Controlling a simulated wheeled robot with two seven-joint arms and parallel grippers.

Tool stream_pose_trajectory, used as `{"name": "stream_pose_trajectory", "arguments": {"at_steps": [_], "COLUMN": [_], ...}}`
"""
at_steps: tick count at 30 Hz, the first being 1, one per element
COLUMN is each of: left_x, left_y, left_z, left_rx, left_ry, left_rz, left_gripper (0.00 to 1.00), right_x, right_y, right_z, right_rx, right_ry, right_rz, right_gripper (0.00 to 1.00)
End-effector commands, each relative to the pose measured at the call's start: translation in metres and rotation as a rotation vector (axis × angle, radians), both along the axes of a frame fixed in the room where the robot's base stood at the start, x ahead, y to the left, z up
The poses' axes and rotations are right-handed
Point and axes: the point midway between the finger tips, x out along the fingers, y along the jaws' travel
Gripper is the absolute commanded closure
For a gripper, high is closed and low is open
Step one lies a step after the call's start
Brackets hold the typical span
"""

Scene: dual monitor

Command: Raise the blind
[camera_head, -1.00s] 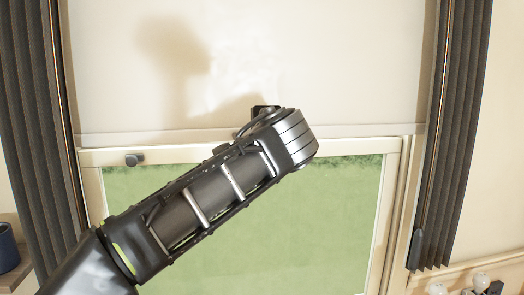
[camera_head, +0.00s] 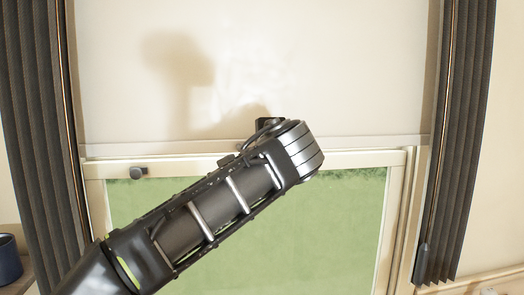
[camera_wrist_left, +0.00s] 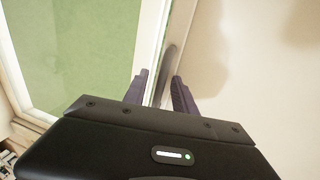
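The blind (camera_head: 345,75) is a flat cream sheet over the upper window, with a pale bottom bar (camera_head: 370,143) just above the sash frame. My left arm crosses the head view from lower left, and its wrist covers the middle of the bar. In that view the left gripper is mostly hidden behind the wrist; only a small dark part shows. In the left wrist view the gripper (camera_wrist_left: 161,88) has its two fingers apart, one on either side of the bar's edge and a grey curved piece (camera_wrist_left: 171,62). I cannot tell whether they touch it. My right gripper is not in view.
Dark pleated curtains hang at the left (camera_head: 35,130) and right (camera_head: 462,130). A window latch (camera_head: 138,171) sits on the sash frame. Green glass (camera_head: 340,230) shows below the blind. A dark blue cup (camera_head: 9,258) stands at lower left.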

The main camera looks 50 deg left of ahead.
Motion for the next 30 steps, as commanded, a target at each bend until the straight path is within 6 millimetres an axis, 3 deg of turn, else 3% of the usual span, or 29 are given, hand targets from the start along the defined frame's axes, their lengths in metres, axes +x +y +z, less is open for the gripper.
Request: {"name": "stream_pose_trajectory", "arguments": {"at_steps": [15, 30], "left_x": [-0.038, -0.042], "left_y": [-0.056, -0.062], "left_z": [0.013, 0.016], "left_rx": [0.0, 0.0], "left_ry": [-0.002, 0.0], "left_rz": [-0.002, -0.001], "left_gripper": [0.67, 0.67], "right_x": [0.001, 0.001], "right_y": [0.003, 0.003], "right_z": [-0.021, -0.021], "right_rx": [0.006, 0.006], "right_ry": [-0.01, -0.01], "right_rz": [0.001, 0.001], "right_gripper": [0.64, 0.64]}}
